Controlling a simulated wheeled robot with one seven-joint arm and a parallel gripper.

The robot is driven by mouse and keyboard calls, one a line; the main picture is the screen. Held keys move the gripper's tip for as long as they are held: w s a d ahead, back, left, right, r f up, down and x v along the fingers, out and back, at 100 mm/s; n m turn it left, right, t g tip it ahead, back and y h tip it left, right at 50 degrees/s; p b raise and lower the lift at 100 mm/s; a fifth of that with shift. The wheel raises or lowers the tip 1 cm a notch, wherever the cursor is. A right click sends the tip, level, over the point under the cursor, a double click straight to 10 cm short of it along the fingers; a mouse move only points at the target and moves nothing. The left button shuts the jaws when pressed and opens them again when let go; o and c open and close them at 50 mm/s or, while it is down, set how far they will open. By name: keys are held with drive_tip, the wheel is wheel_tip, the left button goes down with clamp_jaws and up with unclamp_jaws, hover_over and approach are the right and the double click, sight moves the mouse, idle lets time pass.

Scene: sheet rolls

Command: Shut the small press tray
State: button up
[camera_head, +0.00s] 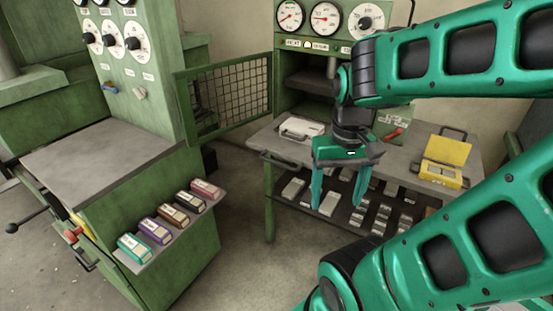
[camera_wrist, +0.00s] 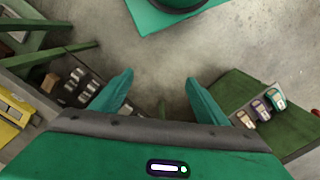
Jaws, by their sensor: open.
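The green press (camera_head: 310,47) stands at the back with gauges on top and its mesh door (camera_head: 228,98) swung open to the left. A dark flat plate (camera_head: 308,82) shows inside its opening; my arm hides the right part. A pale tray-like piece with a dark handle (camera_head: 300,128) lies on the grey bench top before the press. I cannot tell which of these is the small press tray. My gripper (camera_head: 337,205) is open and empty, pointing down in front of the bench. Its two fingers also show apart over bare floor in the wrist view (camera_wrist: 159,77).
A yellow box (camera_head: 441,175) with its lid up sits at the bench's right. Several small blocks lie on the shelf below (camera_head: 285,203). At left, a green cabinet (camera_head: 185,262) has a side shelf with several coloured boxes (camera_head: 172,217). Floor between cabinet and bench is clear.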

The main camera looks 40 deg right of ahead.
drive_tip(key=shift+s+r+n, duration=0.1)
drive_tip(key=shift+r+n, duration=0.2)
drive_tip(key=shift+r, duration=0.05)
drive_tip(key=c, duration=0.5)
drive_tip(key=w+n, duration=0.2)
drive_tip(key=w+d+n, duration=0.1)
drive_tip(key=shift+w+d+r, duration=0.1)
drive_tip(key=shift+w+r, duration=0.25)
drive_tip(key=c, duration=1)
drive_tip(key=w+n, duration=0.3)
drive_tip(key=w+d+r+n, duration=0.1)
drive_tip(key=w+n, duration=0.3)
drive_tip(key=w+d+n+h, duration=0.1)
drive_tip(key=w+n, duration=0.2)
drive_tip(key=shift+w+d+r+n+t, duration=0.15)
drive_tip(key=shift+w+r+n+t, duration=0.15)
drive_tip(key=shift+w+r+n, duration=0.1)
clamp_jaws()
drive_tip(key=n+h, duration=0.2)
drive_tip(key=n, duration=1.2)
approach(275, 151)
drive_tip(key=s+a+r, duration=0.1)
drive_tip(key=s+r, duration=0.1)
drive_tip(key=s, duration=0.1)
drive_tip(key=shift+t, duration=0.3)
drive_tip(key=shift+a+x, duration=0.15)
drive_tip(key=shift+x, duration=2.35)
drive_tip(key=shift+a+x, duration=0.15)
drive_tip(key=shift+x, duration=2.3)
